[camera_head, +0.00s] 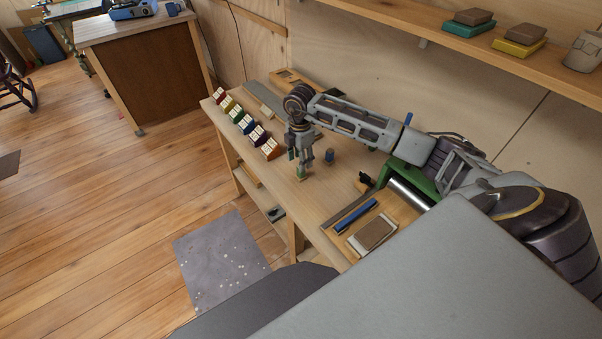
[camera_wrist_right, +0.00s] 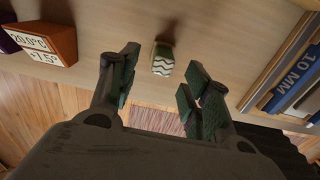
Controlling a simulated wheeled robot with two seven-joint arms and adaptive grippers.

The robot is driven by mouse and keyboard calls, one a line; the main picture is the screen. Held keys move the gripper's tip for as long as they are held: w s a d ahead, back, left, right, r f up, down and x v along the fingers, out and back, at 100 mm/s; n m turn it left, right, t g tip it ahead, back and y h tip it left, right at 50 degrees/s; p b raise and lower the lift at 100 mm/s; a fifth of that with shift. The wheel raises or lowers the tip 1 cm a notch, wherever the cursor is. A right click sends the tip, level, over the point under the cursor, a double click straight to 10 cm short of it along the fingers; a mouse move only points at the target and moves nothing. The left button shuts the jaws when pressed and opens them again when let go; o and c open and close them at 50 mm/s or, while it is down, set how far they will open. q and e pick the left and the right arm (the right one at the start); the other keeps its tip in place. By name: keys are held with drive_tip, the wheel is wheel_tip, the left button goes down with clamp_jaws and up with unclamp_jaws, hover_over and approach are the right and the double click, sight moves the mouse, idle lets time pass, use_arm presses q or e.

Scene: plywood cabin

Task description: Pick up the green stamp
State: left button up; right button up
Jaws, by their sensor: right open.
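A small green block with white wavy lines, which looks like the green stamp (camera_wrist_right: 162,60), stands on the workbench in the right wrist view. It lies between and just beyond the two fingertips, apart from both. In the head view the green stamp (camera_head: 302,174) shows directly under my right gripper (camera_head: 300,156), partly hidden by the fingers. My right gripper points down and is open, with nothing between its green pads. My left gripper is not in view.
The workbench (camera_head: 318,197) holds several coloured wedge-shaped blocks (camera_head: 270,148) with white label faces on the left. A dark blue stamp-like piece (camera_head: 329,156) stands right of the gripper. A wooden tray (camera_head: 405,217) with a blue bar (camera_head: 355,216) is nearer me. A wall shelf (camera_head: 460,36) runs above.

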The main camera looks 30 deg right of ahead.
wheel_tip(320, 180, down, 4)
drive_tip(key=shift+s+d+r+p, duration=0.1)
drive_tip(key=shift+s+r+p, duration=0.1)
drive_tip(key=shift+p, duration=0.15)
drive_tip(key=shift+f, duration=0.6)
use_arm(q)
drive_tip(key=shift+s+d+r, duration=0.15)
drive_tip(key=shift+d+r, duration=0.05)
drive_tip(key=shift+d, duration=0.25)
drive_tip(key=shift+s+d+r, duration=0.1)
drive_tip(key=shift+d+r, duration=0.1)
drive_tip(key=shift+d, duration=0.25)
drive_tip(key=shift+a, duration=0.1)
